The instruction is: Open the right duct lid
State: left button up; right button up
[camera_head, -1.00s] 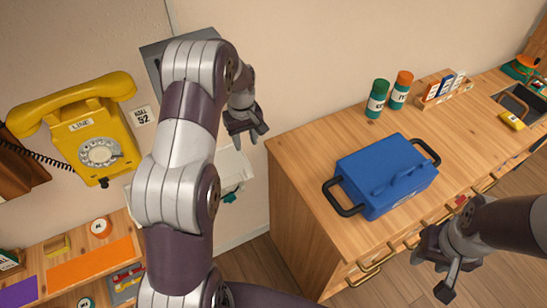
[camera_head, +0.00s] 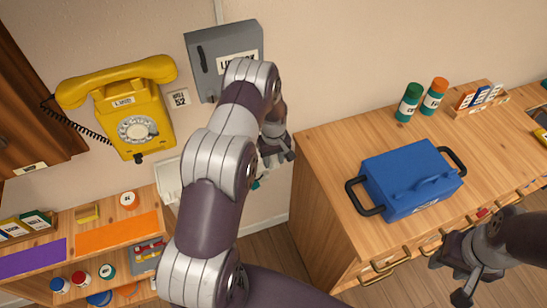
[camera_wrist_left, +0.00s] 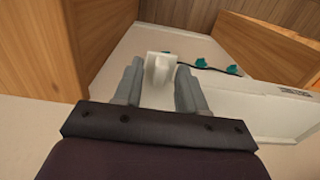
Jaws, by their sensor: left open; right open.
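My left gripper (camera_head: 279,156) is open and points down in front of the wall, at the white duct (camera_head: 168,182), which my left arm partly hides. In the left wrist view the open fingers (camera_wrist_left: 160,72) stand on either side of a pale upright tab (camera_wrist_left: 158,66); whether they touch it I cannot tell. A white panel with a small label (camera_wrist_left: 280,108) lies to the right of the fingers. Teal pieces and a dark cable (camera_wrist_left: 215,68) show beyond the tab. Which panel is the right lid I cannot tell. My right gripper (camera_head: 468,275) is open and empty by the counter front.
A yellow phone (camera_head: 138,112) and a grey box (camera_head: 210,50) hang on the wall. A wooden counter (camera_head: 330,150) with a blue case (camera_head: 412,180) stands right of my left gripper. A shelf (camera_head: 110,218) with small items is at the lower left.

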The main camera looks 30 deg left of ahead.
pick_arm(q)
grip_shut()
jog(key=shift+s+a+r, duration=0.1)
jog(key=s+a+p, duration=0.1)
jog(key=s+a, duration=1)
jog(key=s, duration=0.2)
jog(key=shift+s+a, duration=0.3)
grip_release()
notch_tip(320, 180, up, 13)
jog(key=b, duration=0.1)
jog(key=shift+b, duration=0.35)
